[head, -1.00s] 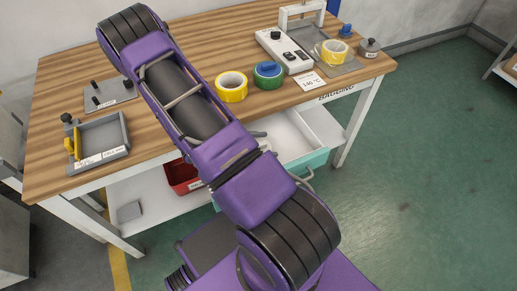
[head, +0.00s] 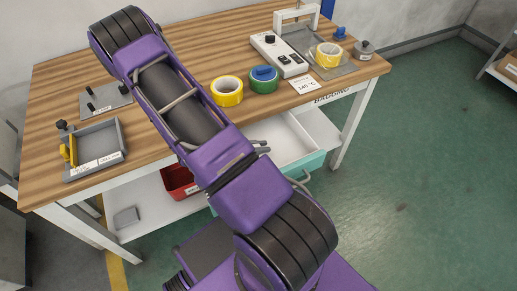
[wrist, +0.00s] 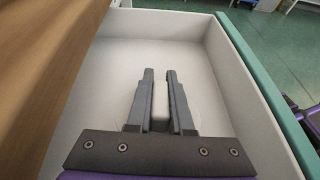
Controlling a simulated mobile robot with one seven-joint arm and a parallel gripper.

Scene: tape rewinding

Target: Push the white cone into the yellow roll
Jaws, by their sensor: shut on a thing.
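My gripper (wrist: 159,76) shows in the wrist view, above the open drawer; my own arm hides it in the head view. Its fingers are closed on a white piece (wrist: 160,108), which I take to be the white cone. A faint round edge shows around the fingers against the white drawer floor, so its outline is hard to tell. In the head view a yellow roll (head: 227,91) lies on the table beside a green roll (head: 263,80) with a blue piece in its hole. Another yellow roll (head: 327,55) sits on a grey plate at the right.
The open white drawer (head: 282,139) has a teal front and lies under the table edge (wrist: 42,75). A control box (head: 279,54) stands behind the rolls. A grey tray (head: 95,150) is at the left. A red bin (head: 180,181) is on the lower shelf.

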